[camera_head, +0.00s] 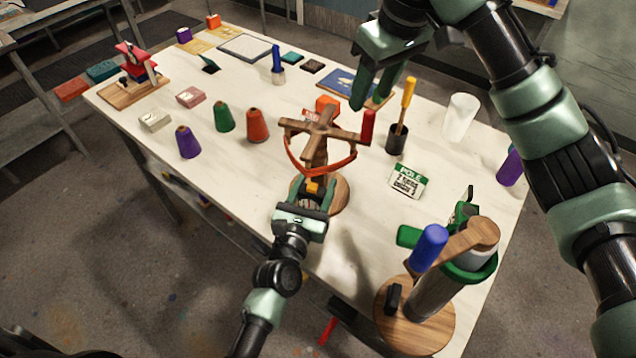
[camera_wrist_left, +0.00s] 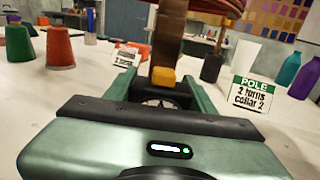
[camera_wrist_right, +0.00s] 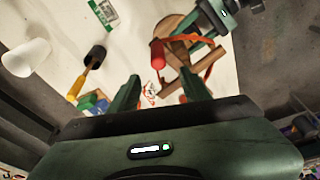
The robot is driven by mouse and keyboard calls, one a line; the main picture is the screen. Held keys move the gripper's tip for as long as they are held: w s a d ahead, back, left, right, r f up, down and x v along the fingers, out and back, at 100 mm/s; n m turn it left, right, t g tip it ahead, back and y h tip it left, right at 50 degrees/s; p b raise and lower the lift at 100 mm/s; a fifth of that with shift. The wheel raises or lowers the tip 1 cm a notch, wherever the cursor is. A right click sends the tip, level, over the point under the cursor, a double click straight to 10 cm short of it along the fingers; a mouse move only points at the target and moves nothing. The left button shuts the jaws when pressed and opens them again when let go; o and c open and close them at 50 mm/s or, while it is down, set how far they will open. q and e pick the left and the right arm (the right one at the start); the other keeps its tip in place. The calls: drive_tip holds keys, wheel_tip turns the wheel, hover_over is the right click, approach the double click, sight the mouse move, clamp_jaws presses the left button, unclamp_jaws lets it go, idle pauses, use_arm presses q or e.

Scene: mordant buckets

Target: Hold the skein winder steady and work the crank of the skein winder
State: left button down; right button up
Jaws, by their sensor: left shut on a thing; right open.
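The skein winder (camera_head: 319,142) stands upright near the middle of the table's front side. It has a wooden cross on top, an orange-red loop of yarn (camera_head: 335,168) and a red crank handle (camera_head: 368,126) at its right. My left gripper (camera_head: 313,190) is shut on the lower part of its post, by a small yellow block; the post (camera_wrist_left: 167,45) rises between the fingers in the left wrist view. My right gripper (camera_head: 373,97) is open and empty, above and behind the crank handle. In the right wrist view the red handle (camera_wrist_right: 158,54) lies just beyond the fingertips.
A larger metal-and-wood device (camera_head: 436,290) with green and blue handles stands at the front right. A black cup (camera_head: 396,142) with a yellow-handled tool and a POLE sign (camera_head: 409,181) stand right of the winder. Orange (camera_head: 257,126), green and purple cones stand to the left.

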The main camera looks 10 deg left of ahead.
idle(0.4)
use_arm(q)
drive_tip(key=shift+c, duration=2.2)
unclamp_jaws()
